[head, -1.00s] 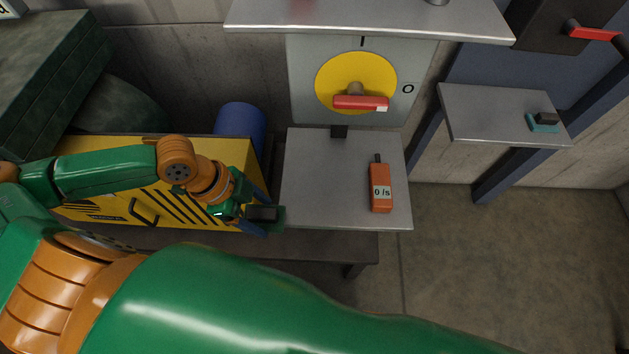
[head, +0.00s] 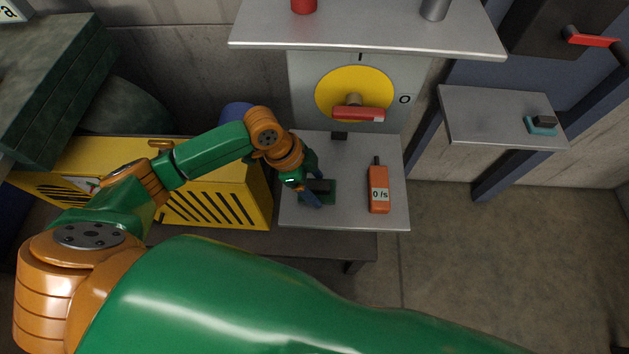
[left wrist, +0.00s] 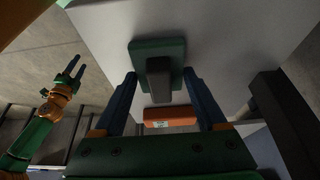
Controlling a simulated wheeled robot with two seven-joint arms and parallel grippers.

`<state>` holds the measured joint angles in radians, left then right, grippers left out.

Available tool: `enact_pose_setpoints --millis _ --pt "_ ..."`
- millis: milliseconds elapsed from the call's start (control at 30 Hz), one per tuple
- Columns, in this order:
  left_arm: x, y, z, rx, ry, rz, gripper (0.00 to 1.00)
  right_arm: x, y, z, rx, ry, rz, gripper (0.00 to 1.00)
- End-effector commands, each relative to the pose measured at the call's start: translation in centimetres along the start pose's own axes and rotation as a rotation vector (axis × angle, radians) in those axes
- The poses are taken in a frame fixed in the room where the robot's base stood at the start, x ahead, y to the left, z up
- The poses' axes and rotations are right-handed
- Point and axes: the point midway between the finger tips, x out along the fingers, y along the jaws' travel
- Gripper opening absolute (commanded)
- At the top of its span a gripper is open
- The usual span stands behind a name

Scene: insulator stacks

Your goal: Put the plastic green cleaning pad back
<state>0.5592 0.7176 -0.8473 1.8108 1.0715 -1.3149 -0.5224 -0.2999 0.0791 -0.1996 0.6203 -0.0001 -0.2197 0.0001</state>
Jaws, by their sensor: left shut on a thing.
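The green cleaning pad (head: 331,198) with its dark handle is at my left gripper (head: 316,195), over the left part of the grey metal shelf (head: 350,160). In the left wrist view the pad (left wrist: 142,54) shows a flat green plate, and its dark handle lies between the two blue fingers of my left gripper (left wrist: 163,90). My left gripper is shut on the pad. I cannot tell whether the pad touches the shelf. My right gripper (left wrist: 76,68) shows only in the left wrist view, with its fingers apart and nothing between them.
An orange meter (head: 379,191) lies on the shelf, right of the pad. Above the shelf is a yellow dial with a red handle (head: 358,115). A teal pad (head: 541,129) rests on the right shelf (head: 480,120). A yellow box (head: 215,200) stands left of the shelf.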

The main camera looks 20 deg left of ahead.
Motion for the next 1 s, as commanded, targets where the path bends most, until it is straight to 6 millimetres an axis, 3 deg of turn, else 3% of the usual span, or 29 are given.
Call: enact_pose_setpoints --millis 133,167,233,267,467,567,800,1000 --pt "0.3 0.0 0.1 -0.001 0.001 0.000 0.22 0.2 0.0 0.0 0.000 0.000 0.000 0.50" --pt "0.3 0.0 0.1 -0.001 0.001 0.000 0.77 0.2 0.0 0.0 0.000 0.000 0.000 0.50" --pt "0.3 0.0 0.1 0.000 0.001 0.000 0.95 0.1 0.0 0.0 0.000 0.000 0.000 0.50" --pt "0.3 0.0 0.1 0.000 0.001 0.000 1.00 0.1 0.0 0.0 0.000 0.000 0.000 0.50" --pt "0.2 0.0 0.1 0.000 0.001 0.000 1.00 0.1 0.0 0.0 -0.001 0.000 -0.001 0.50" --pt "-0.8 -0.1 0.0 0.000 0.001 -0.002 1.00 -0.1 0.0 0.0 -0.001 0.000 -0.001 0.50" --pt "-7.5 -0.1 0.0 0.000 0.001 -0.005 1.00 -0.5 0.0 0.0 -0.001 0.000 0.000 0.50" --pt "-11.3 -0.1 0.0 -0.001 0.002 -0.002 1.00 -0.7 0.0 -0.1 -0.001 -0.001 0.000 0.50"
